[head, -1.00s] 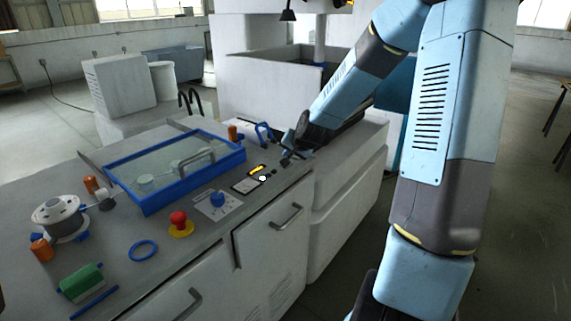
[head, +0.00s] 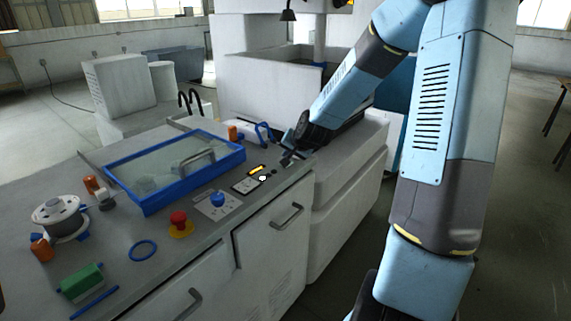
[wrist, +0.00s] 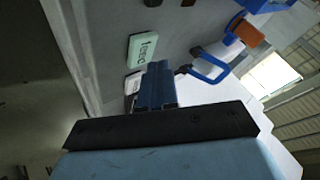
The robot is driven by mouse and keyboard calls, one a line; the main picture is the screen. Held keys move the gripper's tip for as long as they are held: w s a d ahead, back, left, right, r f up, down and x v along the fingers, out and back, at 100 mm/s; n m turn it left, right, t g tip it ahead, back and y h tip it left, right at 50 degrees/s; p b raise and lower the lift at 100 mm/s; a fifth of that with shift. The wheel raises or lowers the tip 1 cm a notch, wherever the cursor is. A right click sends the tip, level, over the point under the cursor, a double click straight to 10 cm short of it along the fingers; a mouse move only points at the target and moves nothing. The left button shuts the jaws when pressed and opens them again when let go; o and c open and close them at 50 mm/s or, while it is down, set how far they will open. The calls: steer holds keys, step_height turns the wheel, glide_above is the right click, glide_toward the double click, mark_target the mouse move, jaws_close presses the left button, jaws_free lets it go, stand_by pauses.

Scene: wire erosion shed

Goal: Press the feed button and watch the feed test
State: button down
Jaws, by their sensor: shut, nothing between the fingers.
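In the wrist view a pale green plate (wrist: 142,50) with dark lettering that looks like "feed" lies on the grey machine top. My gripper (wrist: 157,72), its blue fingers shut and empty, points at the surface just below this plate. A second small white piece (wrist: 132,84) shows beside the fingers, partly hidden by them. I cannot tell whether the fingertips touch anything. In the head view my gripper (head: 288,157) is low over the right end of the bench top, and the surface beneath it is hidden. A panel with a yellow strip (head: 256,169) and a round white button (head: 263,178) lies just left of it.
A blue-framed clear lid (head: 150,208) covers the middle of the bench. A blue knob (head: 217,199), a red button on a yellow base (head: 180,222), a blue ring (head: 142,250), a green block (head: 80,283) and a spool (head: 60,212) lie left. A blue hooked handle (wrist: 212,66) stands near my fingers.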

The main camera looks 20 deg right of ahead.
steer(key=shift+f, duration=0.4)
steer(key=shift+f, duration=0.35)
stand_by(0.8)
steer(key=shift+r, duration=0.15)
stand_by(0.3)
steer(key=shift+r, duration=0.7)
steer(key=shift+r, duration=2.5)
